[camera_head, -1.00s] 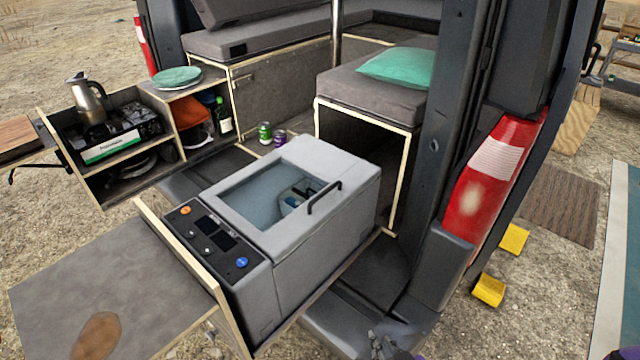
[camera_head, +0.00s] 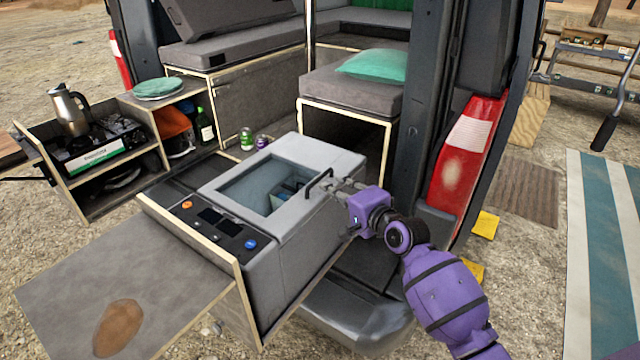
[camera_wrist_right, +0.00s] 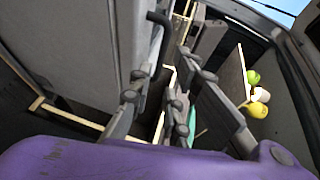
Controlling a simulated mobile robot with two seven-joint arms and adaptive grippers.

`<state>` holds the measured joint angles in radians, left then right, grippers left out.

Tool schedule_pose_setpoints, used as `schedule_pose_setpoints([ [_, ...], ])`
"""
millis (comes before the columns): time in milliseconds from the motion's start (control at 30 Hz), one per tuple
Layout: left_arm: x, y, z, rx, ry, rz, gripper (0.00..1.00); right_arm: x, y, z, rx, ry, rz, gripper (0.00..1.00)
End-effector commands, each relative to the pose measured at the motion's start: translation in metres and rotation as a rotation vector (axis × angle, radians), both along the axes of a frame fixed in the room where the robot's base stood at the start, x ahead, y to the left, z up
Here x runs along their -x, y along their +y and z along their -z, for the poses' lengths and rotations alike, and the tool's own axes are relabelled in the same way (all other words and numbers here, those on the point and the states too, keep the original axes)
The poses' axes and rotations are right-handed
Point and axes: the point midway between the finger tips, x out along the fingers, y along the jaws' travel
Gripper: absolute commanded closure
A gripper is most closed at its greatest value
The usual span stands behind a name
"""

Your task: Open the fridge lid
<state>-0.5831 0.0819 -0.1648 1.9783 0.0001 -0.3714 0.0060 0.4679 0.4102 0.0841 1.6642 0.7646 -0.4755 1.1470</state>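The grey fridge (camera_head: 283,285) stands on a pulled-out slide at the van tailgate. Its lid (camera_head: 318,157), with a see-through window, lies shut on top. The black lid handle (camera_head: 319,182) is on the lid's right side. My purple right arm comes in from the lower right, and its gripper (camera_head: 338,185) is right beside the handle. In the right wrist view the gripper (camera_wrist_right: 162,65) has its fingers apart, with the dark handle (camera_wrist_right: 157,45) near the fingertips and seemingly between them. I cannot tell whether they touch it. My left gripper is out of view.
A control panel (camera_head: 213,220) is on the fridge's front. A drawer-like board (camera_head: 75,295) juts out at the lower left. A stove unit with a kettle (camera_head: 68,110) stands at the left. The van's pillar and red tail light (camera_head: 462,160) are close behind my right arm.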

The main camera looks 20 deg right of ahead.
Motion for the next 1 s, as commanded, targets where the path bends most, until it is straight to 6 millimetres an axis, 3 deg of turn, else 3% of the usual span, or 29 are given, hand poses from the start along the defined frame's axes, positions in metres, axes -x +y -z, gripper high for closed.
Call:
schedule_pose_setpoints([
  [167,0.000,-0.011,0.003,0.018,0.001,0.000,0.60,-0.028,0.009,0.006,0.002,-0.002,-0.003,0.83],
  [433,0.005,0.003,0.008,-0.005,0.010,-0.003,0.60,-0.060,0.017,0.013,0.005,-0.001,-0.002,0.83],
  [767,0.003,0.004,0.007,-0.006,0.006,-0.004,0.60,-0.065,0.019,0.012,0.005,-0.002,-0.001,0.83],
  [900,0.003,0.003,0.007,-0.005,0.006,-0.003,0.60,-0.065,0.019,0.012,0.005,-0.002,-0.001,0.99],
  [1000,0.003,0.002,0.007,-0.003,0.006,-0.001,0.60,-0.065,0.019,0.013,0.005,-0.002,-0.001,1.00],
])
